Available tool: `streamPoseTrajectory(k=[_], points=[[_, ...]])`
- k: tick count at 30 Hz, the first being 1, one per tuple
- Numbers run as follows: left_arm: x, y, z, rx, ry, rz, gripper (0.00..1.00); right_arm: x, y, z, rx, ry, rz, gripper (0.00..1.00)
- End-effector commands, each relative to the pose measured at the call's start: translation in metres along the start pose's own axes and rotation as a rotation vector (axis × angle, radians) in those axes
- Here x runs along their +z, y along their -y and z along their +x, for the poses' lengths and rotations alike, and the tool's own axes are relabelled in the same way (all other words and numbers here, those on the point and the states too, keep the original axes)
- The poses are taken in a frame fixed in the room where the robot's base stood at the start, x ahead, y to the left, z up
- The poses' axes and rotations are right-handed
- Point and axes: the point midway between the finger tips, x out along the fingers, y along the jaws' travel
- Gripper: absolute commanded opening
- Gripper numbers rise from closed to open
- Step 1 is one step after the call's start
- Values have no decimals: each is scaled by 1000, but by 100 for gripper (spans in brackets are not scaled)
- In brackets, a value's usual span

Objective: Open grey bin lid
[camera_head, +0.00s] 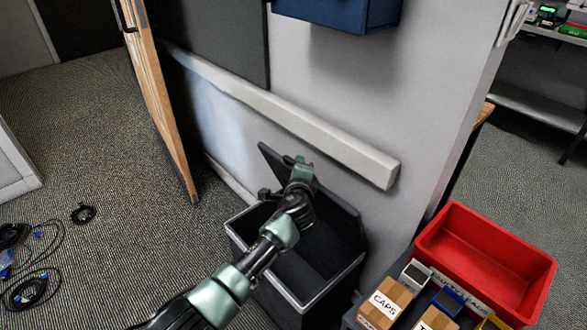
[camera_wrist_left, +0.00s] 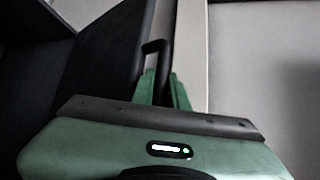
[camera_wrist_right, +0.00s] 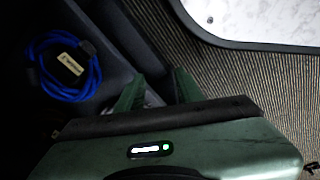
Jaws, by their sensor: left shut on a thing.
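The grey bin (camera_head: 272,287) stands on the floor by the wall, with a light rim and a dark inside. Its dark lid (camera_head: 340,212) is raised, tilted up towards the wall. My left gripper (camera_head: 301,172) is at the lid's upper edge. In the left wrist view its fingers (camera_wrist_left: 164,88) are shut on the black lid handle (camera_wrist_left: 153,47), beside the dark lid panel. My right gripper is not in the head view. In the right wrist view its fingers (camera_wrist_right: 156,88) are apart, with a pale grey surface showing between them.
A blue cable coil (camera_wrist_right: 65,68) with a tag lies in a dark space left of my right gripper. A red bin (camera_head: 485,262) and small boxes (camera_head: 385,302) are right of the grey bin. A wall rail (camera_head: 300,120) runs behind it. Cables (camera_head: 30,265) lie on the floor.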

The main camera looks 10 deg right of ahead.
Motion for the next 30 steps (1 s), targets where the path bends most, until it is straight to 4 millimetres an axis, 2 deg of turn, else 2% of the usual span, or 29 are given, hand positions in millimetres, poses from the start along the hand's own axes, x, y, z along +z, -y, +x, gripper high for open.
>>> streamPoseTrajectory(k=[15, 16, 18, 30], points=[[-4, 3, 0, 1, 0, -4, 0, 0, 0, 0, 0, 0, 0, 36], [-4, 3, 0, 1, 0, -4, 17, 0, 0, 0, 0, 0, 0, 36], [-4, 3, 0, 1, 0, -3, 36, 0, 0, 0, 0, 0, 0, 36], [-4, -2, 0, 8, -1, -1, 36, 0, 0, 1, -1, -1, 0, 36]])
